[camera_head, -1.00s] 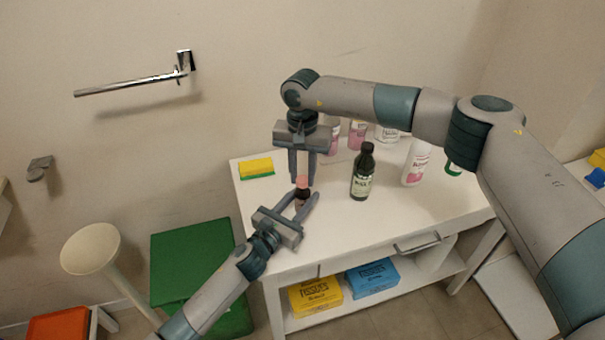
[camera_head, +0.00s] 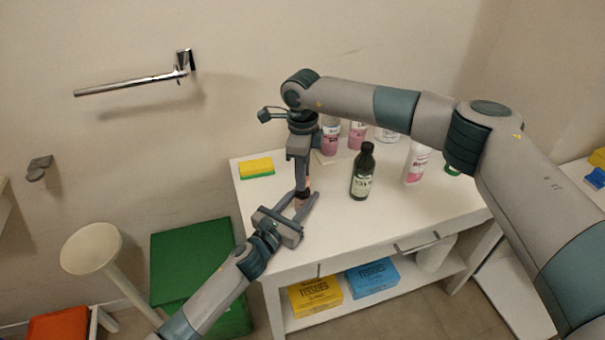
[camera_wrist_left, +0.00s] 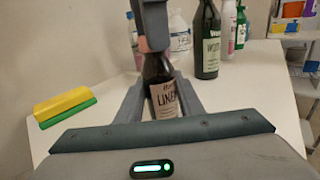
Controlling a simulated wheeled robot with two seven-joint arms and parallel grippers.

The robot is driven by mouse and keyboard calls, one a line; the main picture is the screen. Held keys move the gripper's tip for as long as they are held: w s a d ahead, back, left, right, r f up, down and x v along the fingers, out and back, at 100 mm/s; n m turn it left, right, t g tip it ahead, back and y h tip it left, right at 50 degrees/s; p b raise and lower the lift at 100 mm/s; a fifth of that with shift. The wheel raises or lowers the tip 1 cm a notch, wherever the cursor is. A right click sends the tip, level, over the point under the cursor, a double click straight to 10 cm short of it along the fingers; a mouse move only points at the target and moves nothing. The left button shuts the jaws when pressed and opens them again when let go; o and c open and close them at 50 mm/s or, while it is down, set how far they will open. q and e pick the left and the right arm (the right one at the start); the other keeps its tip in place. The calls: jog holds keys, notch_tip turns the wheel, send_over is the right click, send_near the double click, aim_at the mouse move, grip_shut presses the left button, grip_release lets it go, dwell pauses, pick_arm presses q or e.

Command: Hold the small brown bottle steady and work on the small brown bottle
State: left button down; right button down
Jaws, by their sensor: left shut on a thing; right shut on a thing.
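The small brown bottle (camera_wrist_left: 162,92) stands upright on the white table (camera_head: 400,218) near its left front. In the left wrist view its label faces me between the fingers of my left gripper (camera_head: 302,200). The left fingers are shut on the bottle's body from the front left. My right gripper (camera_head: 303,190) points straight down from above and is shut on the bottle's top. Its fingers hide the pink cap almost wholly, and in the head view the two grippers hide most of the bottle.
A larger dark bottle (camera_head: 362,172) stands to the right. Pink and white bottles (camera_head: 357,136) are behind. A yellow-green sponge (camera_head: 257,167) lies at the back left. Tissue boxes (camera_head: 372,278) sit on the lower shelf. The table's right front is clear.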

jog(key=m, duration=0.4)
jog(key=shift+m, duration=0.4)
jog(key=m, duration=1.5)
jog(key=shift+m, duration=0.4)
jog(key=c, duration=1.4)
grip_release()
jog(key=shift+c, duration=0.2)
jog(key=shift+r, duration=2.2)
jog(key=shift+n, duration=0.3)
